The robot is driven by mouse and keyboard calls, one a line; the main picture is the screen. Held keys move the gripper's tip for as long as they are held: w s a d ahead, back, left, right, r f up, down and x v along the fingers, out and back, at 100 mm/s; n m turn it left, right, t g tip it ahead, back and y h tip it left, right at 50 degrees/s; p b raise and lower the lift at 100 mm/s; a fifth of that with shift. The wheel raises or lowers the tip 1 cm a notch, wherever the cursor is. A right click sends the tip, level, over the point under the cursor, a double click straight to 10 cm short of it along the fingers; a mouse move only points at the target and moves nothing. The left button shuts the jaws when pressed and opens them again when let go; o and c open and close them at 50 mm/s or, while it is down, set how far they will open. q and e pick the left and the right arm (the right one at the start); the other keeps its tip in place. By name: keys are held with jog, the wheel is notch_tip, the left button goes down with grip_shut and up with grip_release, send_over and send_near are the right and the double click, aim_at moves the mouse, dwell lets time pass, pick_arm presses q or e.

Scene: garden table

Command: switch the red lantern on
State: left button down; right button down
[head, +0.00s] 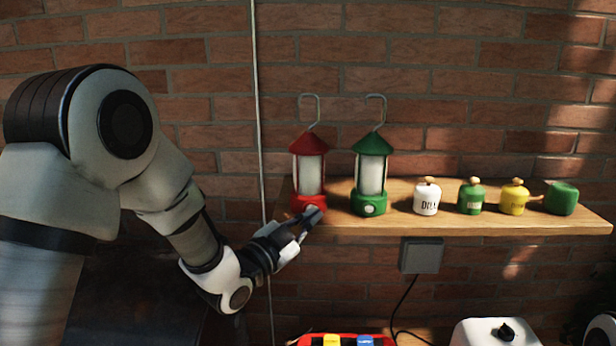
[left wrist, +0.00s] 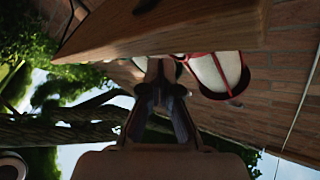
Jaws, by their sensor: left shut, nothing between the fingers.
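The red lantern (head: 309,174) stands upright near the left end of the wooden shelf, with a red roof, a wire hook and a whitish glass showing no clear glow. My left gripper (head: 312,214) is shut and empty, its fingertips at the front of the lantern's red base. They cover part of that base, so I see no button there and cannot tell whether they touch. In the left wrist view the closed fingers (left wrist: 160,72) point at the shelf edge, beside the red-framed glass (left wrist: 218,72). My right gripper is not in view.
A green lantern (head: 371,172) with a pale round button on its base stands just right of the red one. Several small canisters (head: 427,197) line the shelf (head: 470,228) further right. A grey box (head: 421,255) hangs below, above a red tray (head: 310,340) and a white appliance (head: 480,332).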

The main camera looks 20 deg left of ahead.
pick_arm(q)
jog(key=shift+w+a, duration=0.2)
jog(key=shift+w, duration=0.2)
jog(key=shift+w, duration=0.1)
jog(key=shift+b, duration=0.3)
jog(key=shift+s+d, duration=0.2)
jog(key=shift+s, duration=0.35)
jog(key=shift+b, duration=0.3)
jog(key=s+d+b, duration=0.2)
jog(key=s, duration=0.3)
jog(key=shift+s+d, duration=0.25)
